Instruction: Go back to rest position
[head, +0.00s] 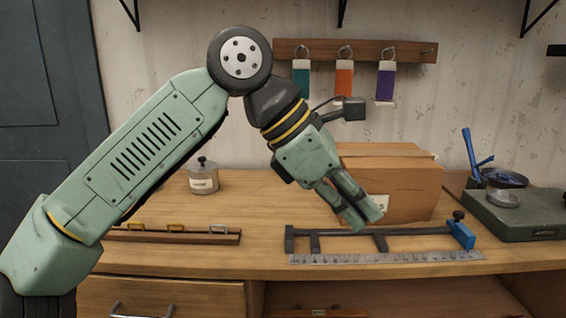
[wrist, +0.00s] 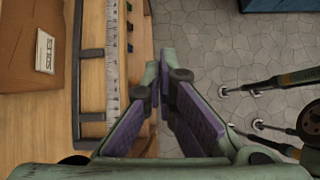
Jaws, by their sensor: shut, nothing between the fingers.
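My gripper (head: 370,220) is pale green and hangs over the front part of the workbench in the head view, in front of the cardboard box and above the clamp bar. In the wrist view my gripper (wrist: 158,72) shows its two fingers with purple pads, the tips together and nothing between them. The wrist view looks down past the bench's front edge to the floor. My arm reaches up from the lower left and bends down at the elbow.
A cardboard box (head: 405,180) stands behind my gripper. A clamp (head: 405,232) and a steel ruler (head: 390,257) lie along the bench front. A lidded pot (head: 203,178) stands left. A green press base (head: 515,215) is at right. Coloured tags (head: 345,80) hang on the wall rack.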

